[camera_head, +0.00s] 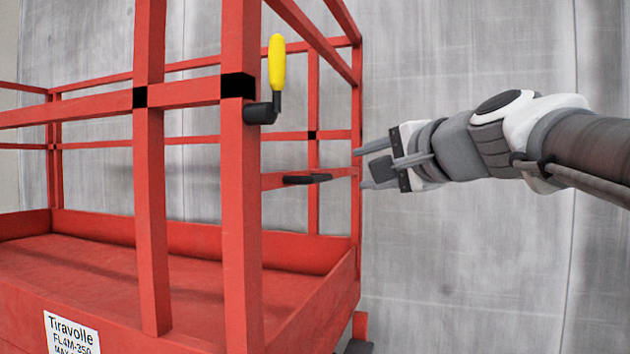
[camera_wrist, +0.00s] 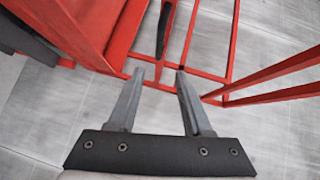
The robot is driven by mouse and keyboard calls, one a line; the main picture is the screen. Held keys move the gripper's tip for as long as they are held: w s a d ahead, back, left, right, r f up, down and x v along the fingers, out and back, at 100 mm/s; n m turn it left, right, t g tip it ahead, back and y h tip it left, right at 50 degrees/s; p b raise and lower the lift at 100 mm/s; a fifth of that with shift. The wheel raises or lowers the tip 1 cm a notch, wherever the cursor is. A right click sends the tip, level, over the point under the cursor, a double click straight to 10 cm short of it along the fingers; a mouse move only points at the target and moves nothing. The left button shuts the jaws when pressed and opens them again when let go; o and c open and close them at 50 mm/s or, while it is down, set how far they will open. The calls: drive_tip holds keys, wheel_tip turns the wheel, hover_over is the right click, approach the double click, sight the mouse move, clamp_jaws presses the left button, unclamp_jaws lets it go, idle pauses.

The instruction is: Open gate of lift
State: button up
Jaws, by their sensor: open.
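The red lift (camera_head: 190,240) fills the left of the head view, with a railed cage above its platform. A yellow lever (camera_head: 277,62) on a black mount stands upright on the near post. A black handle (camera_head: 307,179) sits on a red side rail behind that post. It seems to be the dark bar in the wrist view (camera_wrist: 164,28). I cannot tell clearly which rails form the gate or whether it is shut. My gripper (camera_head: 362,168) is open and empty at the right of the cage. Its fingertips (camera_wrist: 160,72) point towards the handle, apart from it.
Red rails (camera_wrist: 275,72) cross the right of the wrist view, near my fingers. The platform edge (camera_wrist: 122,40) is at their left. A grey wall (camera_head: 460,60) stands behind the lift. Clear space lies below my arm in the head view.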

sight(323, 178)
drive_tip(key=p+x, duration=0.3)
drive_tip(key=x, duration=1.4)
drive_tip(key=shift+a, duration=0.15)
drive_tip(key=shift+c, duration=0.3)
clamp_jaws()
idle(0.5)
